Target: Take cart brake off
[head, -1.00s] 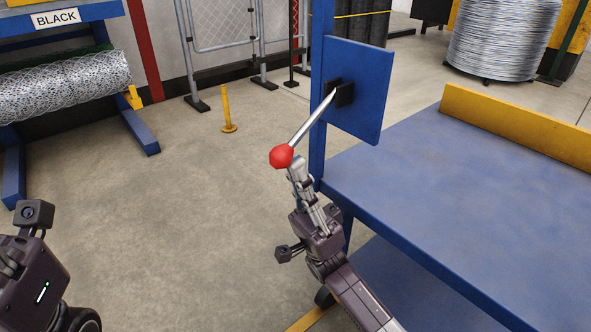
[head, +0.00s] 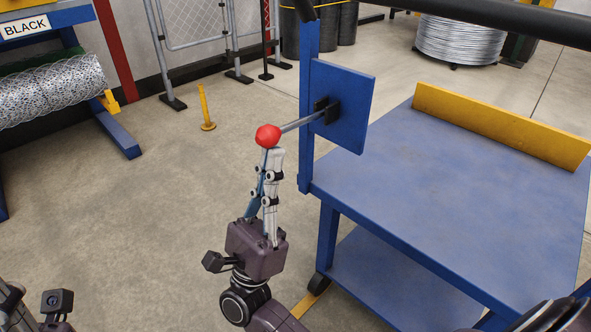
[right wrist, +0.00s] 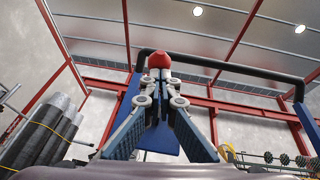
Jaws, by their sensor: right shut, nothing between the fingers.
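The brake lever (head: 300,122) is a grey rod with a red ball knob (head: 268,135). It comes out of a black bracket (head: 326,110) on a blue plate (head: 349,90) at the cart's corner post and points left, tilted slightly down. My right gripper (head: 272,153) is shut with nothing between its fingers. Its fingertips are right under the knob and seem to touch it from below. In the right wrist view the knob (right wrist: 159,60) shows just beyond the fingertips. Of my left arm only a part shows at the lower left; its fingers are out of frame.
The blue cart (head: 450,170) has a yellow board (head: 500,125) along its far edge and a black handle bar (head: 500,22) above. A yellow post (head: 206,108) stands on the floor, and a wire mesh roll (head: 55,95) is at left. The floor left of the lever is clear.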

